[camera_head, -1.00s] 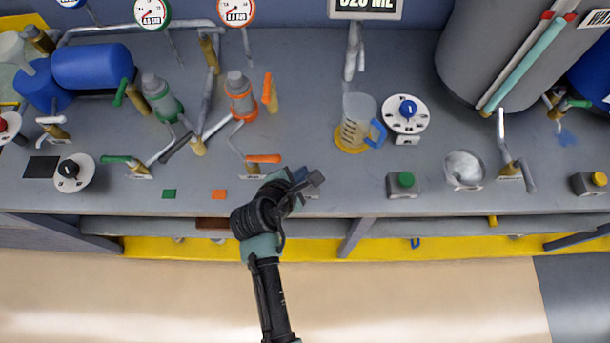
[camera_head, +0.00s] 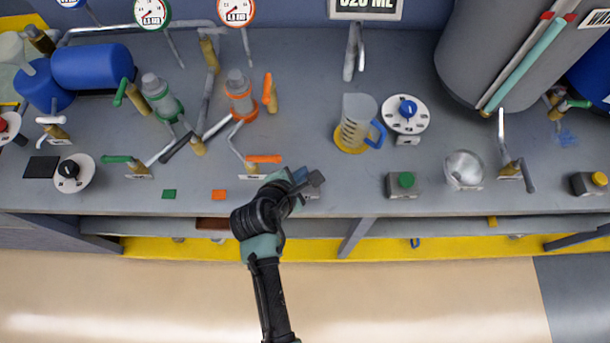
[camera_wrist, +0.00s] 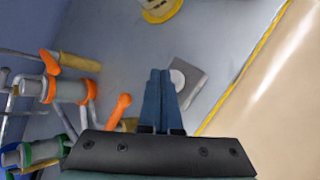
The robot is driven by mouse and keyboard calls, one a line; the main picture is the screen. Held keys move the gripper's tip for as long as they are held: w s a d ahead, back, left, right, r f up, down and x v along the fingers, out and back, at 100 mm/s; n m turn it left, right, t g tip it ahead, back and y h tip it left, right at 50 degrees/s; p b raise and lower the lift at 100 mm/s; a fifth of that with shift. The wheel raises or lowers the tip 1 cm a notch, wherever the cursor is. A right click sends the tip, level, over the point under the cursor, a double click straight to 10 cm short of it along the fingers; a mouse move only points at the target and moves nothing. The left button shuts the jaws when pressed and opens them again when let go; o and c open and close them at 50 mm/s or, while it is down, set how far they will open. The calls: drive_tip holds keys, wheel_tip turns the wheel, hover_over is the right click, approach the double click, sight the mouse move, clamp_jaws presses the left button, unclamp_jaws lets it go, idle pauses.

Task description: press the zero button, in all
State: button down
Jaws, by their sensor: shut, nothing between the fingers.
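In the wrist view a grey box with a pale round button (camera_wrist: 178,79), which looks like the zero button, sits near the bench's front edge. Its left part is hidden behind my fingers. In the head view my gripper (camera_head: 309,178) covers most of that box; only a bit of grey shows below the fingers. My gripper is shut and empty, its blue fingers (camera_wrist: 160,74) pointing down over the bench beside or over the button. I cannot tell whether the fingertips touch it. The display (camera_head: 365,8) at the top reads about 820 ML and is partly cut off.
A measuring jug (camera_head: 355,118) stands on a yellow ring, with a dial (camera_head: 408,112) beside it. A green button (camera_head: 406,180) is to the right of my gripper. An orange-handled valve (camera_head: 264,159) is close on the left. Bare bench lies between my gripper and the jug.

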drive_tip(key=shift+f, duration=0.1)
idle(0.4)
drive_tip(key=shift+f, duration=0.35)
drive_tip(key=shift+f+b, duration=0.3)
drive_tip(key=shift+f, duration=0.25)
idle(0.6)
drive_tip(key=shift+r, duration=0.1)
drive_tip(key=shift+r+p, duration=0.85)
drive_tip(key=shift+p, duration=0.25)
wheel_tip(320, 180, up, 5)
drive_tip(key=p, duration=0.5)
drive_tip(key=shift+r+p, duration=0.1)
drive_tip(key=shift+p, duration=0.2)
